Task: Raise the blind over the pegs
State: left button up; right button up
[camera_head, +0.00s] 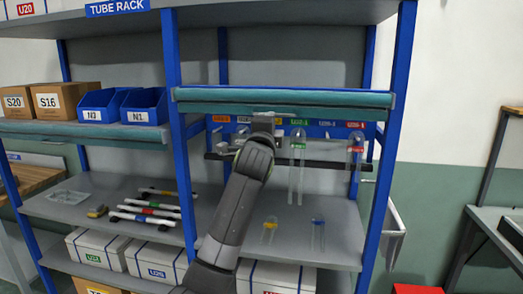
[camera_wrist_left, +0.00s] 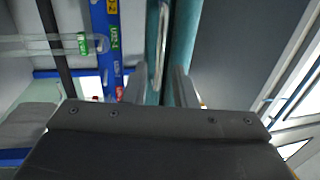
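The blind (camera_head: 320,98) is a teal roll gathered at the top of the right-hand bay, above the peg rail. Its teal cloth also shows in the left wrist view (camera_wrist_left: 182,40), with a thin metal handle (camera_wrist_left: 161,45). My left gripper (camera_head: 263,118) is raised to the blind's lower edge. In the wrist view its two fingers (camera_wrist_left: 160,90) stand apart on either side of the handle, with no clear contact. The pegs sit below the blind on a blue strip with coloured labels (camera_head: 300,122); my arm hides some. My right gripper is out of view.
Clear tubes (camera_head: 297,170) hang below the pegs at a dark bar (camera_head: 335,164). Blue uprights (camera_head: 390,130) bound the bay. Bins (camera_head: 145,106), boxes (camera_head: 60,98) and coloured sticks (camera_head: 150,211) fill the left bay.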

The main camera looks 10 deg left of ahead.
pick_arm(q)
jog(key=s+f+b, duration=0.2)
jog(key=s+b, duration=0.1)
jog(key=s, duration=0.7)
jog(key=shift+s+a+b, duration=0.2)
jog(key=shift+s+b, duration=0.1)
jog(key=shift+b, duration=0.1)
